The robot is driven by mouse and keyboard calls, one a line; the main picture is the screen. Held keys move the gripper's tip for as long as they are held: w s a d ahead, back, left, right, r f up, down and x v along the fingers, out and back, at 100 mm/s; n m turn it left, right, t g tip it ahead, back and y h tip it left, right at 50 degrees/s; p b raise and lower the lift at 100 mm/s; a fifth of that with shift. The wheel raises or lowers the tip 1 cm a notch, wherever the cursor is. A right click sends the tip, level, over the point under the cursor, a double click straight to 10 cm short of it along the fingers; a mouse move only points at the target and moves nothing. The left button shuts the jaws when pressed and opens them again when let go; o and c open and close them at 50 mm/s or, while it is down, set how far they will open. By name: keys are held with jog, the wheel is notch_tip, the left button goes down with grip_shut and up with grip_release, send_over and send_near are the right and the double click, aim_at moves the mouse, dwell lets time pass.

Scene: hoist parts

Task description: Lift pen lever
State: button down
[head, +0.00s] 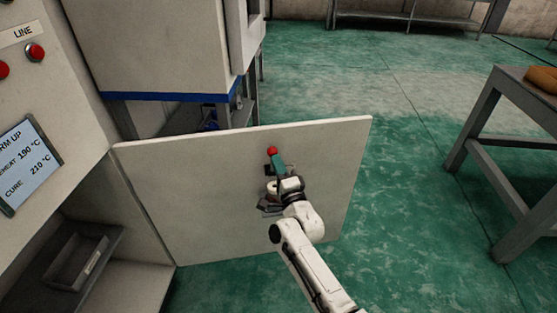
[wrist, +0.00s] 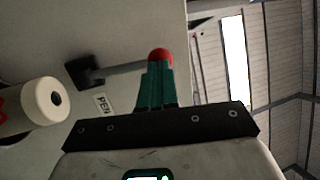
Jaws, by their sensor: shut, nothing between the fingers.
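The pen lever has a round red knob (wrist: 160,56) on a thin grey rod that runs from a black mount (wrist: 85,70) on the pale panel. A small label reading PEN (wrist: 102,103) is beside the mount. In the head view the red knob (head: 272,150) shows just beyond my fingertips, and most of the rod is hidden. My gripper (head: 276,161) has teal fingers, shut together with nothing between them. In the wrist view the fingertips (wrist: 157,68) overlap the lower part of the knob; I cannot tell whether they touch it.
The upright pale panel (head: 200,190) has free green floor to its right. A control cabinet (head: 50,110) with red buttons and a screen stands at left. A grey table (head: 530,95) is at right. A white roll (wrist: 40,100) sits on the panel beside my gripper.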

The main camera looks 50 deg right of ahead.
jog(key=p, duration=0.1)
jog(key=w+g+p, duration=0.1)
jog(key=p, duration=0.1)
jog(key=shift+d+r+y+p, duration=0.25)
jog(key=shift+r+y+p, duration=0.05)
jog(key=shift+r, duration=0.1)
jog(key=shift+f, duration=0.1)
jog(key=shift+s+f, duration=0.1)
